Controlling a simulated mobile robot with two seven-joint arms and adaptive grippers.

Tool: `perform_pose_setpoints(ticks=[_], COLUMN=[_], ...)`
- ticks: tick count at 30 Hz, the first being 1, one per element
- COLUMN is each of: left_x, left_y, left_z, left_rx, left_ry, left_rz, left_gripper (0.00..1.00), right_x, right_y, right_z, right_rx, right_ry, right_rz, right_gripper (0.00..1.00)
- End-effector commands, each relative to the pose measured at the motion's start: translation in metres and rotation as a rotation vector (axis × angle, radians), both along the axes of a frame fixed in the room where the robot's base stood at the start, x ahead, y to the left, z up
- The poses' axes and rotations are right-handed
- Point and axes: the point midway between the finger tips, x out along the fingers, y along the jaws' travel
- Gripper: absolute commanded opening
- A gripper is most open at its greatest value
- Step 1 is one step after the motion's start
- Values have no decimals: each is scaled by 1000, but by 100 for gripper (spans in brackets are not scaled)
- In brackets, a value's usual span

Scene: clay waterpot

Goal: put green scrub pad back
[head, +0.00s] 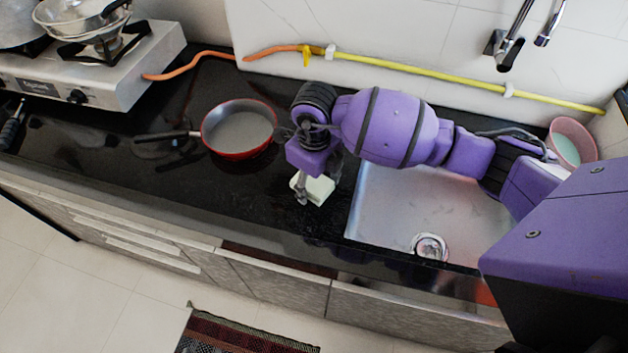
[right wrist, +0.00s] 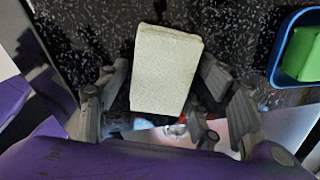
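A pale greenish-white block-shaped pad (head: 317,188) is at the black counter, left of the sink, and fills the middle of the right wrist view (right wrist: 165,68). My right gripper (head: 318,178) points down over it, with one finger on each side. In the right wrist view its fingers (right wrist: 165,75) stand apart, with narrow gaps seeming to show beside the pad. A brighter green block (right wrist: 303,52) sits in a blue container (right wrist: 277,68) at the right edge of that view. My left gripper is not in view.
A red pan (head: 240,150) sits left of my right gripper, its handle pointing left. The steel sink (head: 395,205) lies to the right. A pink bowl (head: 585,137) stands at the back right. A stove (head: 150,65) is at the far left. Counter in front of the pan is clear.

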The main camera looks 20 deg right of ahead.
Motion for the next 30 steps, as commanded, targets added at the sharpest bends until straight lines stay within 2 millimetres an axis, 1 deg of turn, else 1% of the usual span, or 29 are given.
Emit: perform_pose_setpoints(ticks=[10,14,17,24,27,30], left_x=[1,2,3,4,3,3], left_y=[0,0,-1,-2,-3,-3], left_z=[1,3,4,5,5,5], left_rx=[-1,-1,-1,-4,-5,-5], left_ry=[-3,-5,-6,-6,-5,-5], left_rz=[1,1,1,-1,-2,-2], left_gripper=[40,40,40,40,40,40], right_x=[0,2,2,2,1,1], right_y=[0,0,0,0,0,0], right_z=[2,13,31,84,102,115], right_rx=[1,1,0,0,1,0], right_ry=[-1,-4,-6,-6,-5,-4], right_rz=[0,0,2,1,2,0], right_gripper=[68,68,68,68,68,68])
